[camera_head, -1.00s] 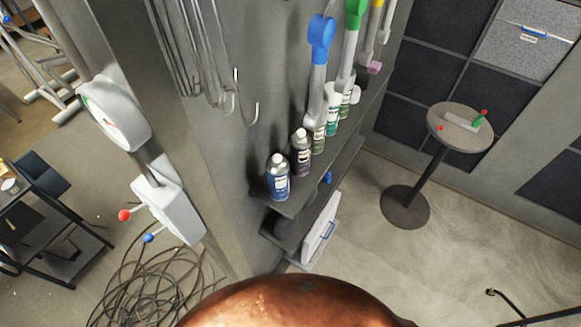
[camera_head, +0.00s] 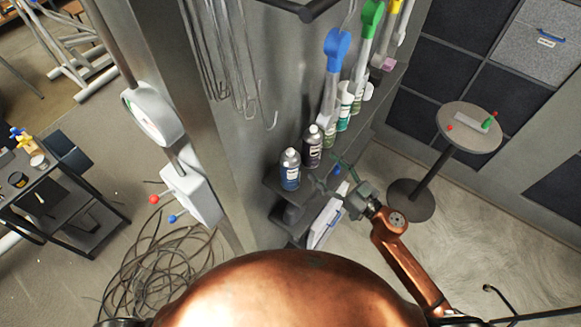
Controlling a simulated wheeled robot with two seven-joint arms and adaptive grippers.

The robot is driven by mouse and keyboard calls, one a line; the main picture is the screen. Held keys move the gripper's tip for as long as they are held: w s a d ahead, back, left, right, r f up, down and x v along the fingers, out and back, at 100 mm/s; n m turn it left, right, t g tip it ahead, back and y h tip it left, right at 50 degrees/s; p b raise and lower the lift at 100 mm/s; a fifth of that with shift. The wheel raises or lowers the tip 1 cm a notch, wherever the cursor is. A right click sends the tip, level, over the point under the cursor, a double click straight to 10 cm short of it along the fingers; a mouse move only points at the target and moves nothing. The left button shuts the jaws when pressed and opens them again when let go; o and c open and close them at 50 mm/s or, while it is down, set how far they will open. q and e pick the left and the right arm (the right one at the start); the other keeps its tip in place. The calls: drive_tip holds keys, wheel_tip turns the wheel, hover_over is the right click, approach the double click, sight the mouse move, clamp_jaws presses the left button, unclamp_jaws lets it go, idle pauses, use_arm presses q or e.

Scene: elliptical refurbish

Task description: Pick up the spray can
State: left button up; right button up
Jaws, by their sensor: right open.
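My left gripper is not in view.
The shelf (camera_head: 276,188) is fixed to a grey wall panel with hanging hooks (camera_head: 272,120). Blue-headed (camera_head: 337,45) and green-headed dispensers rise above the cans. A small round table (camera_head: 470,140) stands at the right. Coiled cable (camera_head: 150,275) lies on the floor at the left.

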sight(290, 169)
drive_tip(key=s+a+n+g, duration=0.1)
drive_tip(key=s+a+g+y, duration=0.1)
drive_tip(key=a, duration=0.1)
drive_tip(key=s+a+f+n+g+y, duration=0.1)
drive_tip(key=shift+s+a+n+g, duration=0.15)
drive_tip(key=shift+a+n+g, duration=0.15)
drive_tip(key=shift+g, duration=0.1)
drive_tip(key=x, duration=0.2)
drive_tip(key=p+x, duration=0.1)
drive_tip(key=x, duration=0.4)
drive_tip(key=shift+s+a, duration=0.15)
drive_tip(key=shift+a, duration=0.2)
drive_tip(key=shift+d, duration=0.1)
drive_tip(key=shift+c, duration=0.4)
drive_tip(key=c, duration=1.3)
drive_tip(key=shift+c, duration=0.2)
drive_tip(key=shift+r, duration=0.15)
